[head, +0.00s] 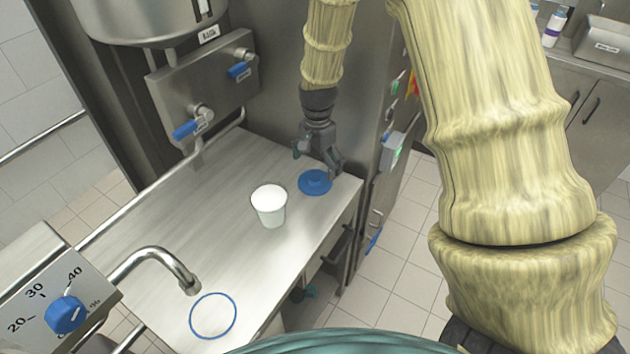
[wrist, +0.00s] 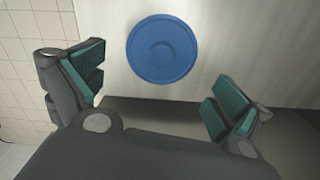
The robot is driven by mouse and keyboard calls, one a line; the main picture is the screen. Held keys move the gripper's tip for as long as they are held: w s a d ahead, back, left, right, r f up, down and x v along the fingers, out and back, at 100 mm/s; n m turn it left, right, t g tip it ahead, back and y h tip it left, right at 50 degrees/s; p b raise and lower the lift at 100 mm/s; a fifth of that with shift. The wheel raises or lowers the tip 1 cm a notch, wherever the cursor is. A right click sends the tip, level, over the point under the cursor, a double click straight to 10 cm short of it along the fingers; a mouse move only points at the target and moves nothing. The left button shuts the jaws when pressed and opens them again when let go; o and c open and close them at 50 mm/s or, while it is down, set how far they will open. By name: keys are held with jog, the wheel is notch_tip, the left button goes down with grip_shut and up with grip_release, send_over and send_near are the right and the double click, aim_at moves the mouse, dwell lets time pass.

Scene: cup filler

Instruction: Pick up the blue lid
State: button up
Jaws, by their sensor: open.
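In the wrist view the lid (wrist: 162,48) shows whole, ahead of the space between the open fingers (wrist: 155,95). No finger touches it in that view, and nothing is held. The exact height of the fingertips over the counter is hard to tell.
A white cup (head: 269,206) stands on the counter (head: 200,245) left of the lid. A blue ring (head: 213,316) marks the counter under a curved spout (head: 155,262). Valves with blue handles (head: 186,129) are on the machine at the back. The counter's right edge is close to the lid.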

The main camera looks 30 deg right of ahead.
aim_at(317, 177)
jog(key=shift+f+p, duration=0.45)
jog(key=shift+f, duration=1.7)
jog(key=c, duration=1.1)
jog(key=shift+s, duration=0.1)
jog(key=shift+c, duration=0.4)
